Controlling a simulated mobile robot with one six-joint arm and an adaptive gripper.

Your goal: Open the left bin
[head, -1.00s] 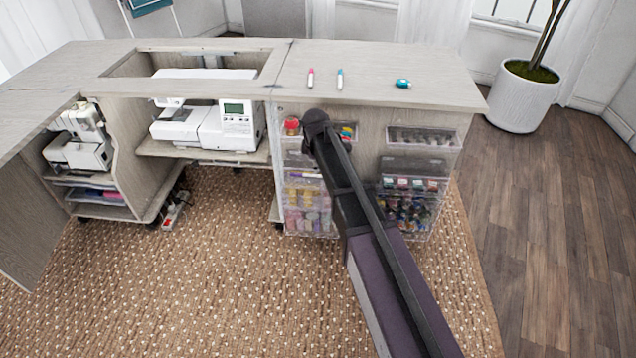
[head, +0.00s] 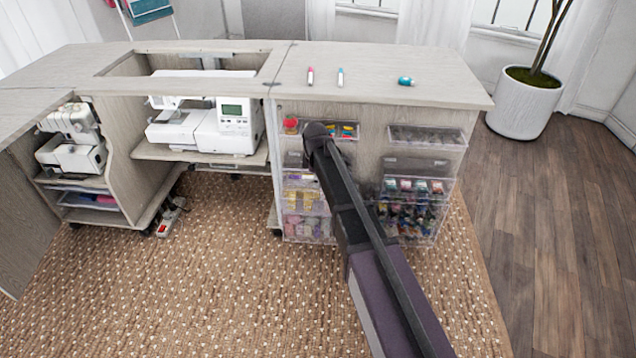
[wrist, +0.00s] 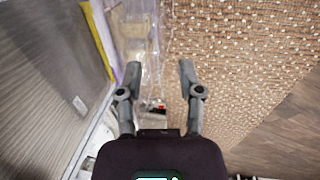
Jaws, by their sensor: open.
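The left bin (head: 291,140) is a clear plastic bin at the top of the left column on the cabinet's front panel, with red and coloured small items inside. My arm crosses in front of it and hides its middle. In the head view my gripper cannot be made out at the arm's end. In the wrist view my gripper (wrist: 156,72) is open, with its two fingers apart. Clear plastic bin walls (wrist: 150,40) show beyond and between the fingers. I cannot tell whether a finger touches a bin.
More clear bins hang below, and a right column (head: 428,138) stands beside. Pens (head: 340,78) and a teal item (head: 406,81) lie on the cabinet top (head: 440,85). Sewing machines (head: 205,125) sit left. The patterned rug (head: 200,290) in front is largely clear. A potted plant (head: 522,105) stands right.

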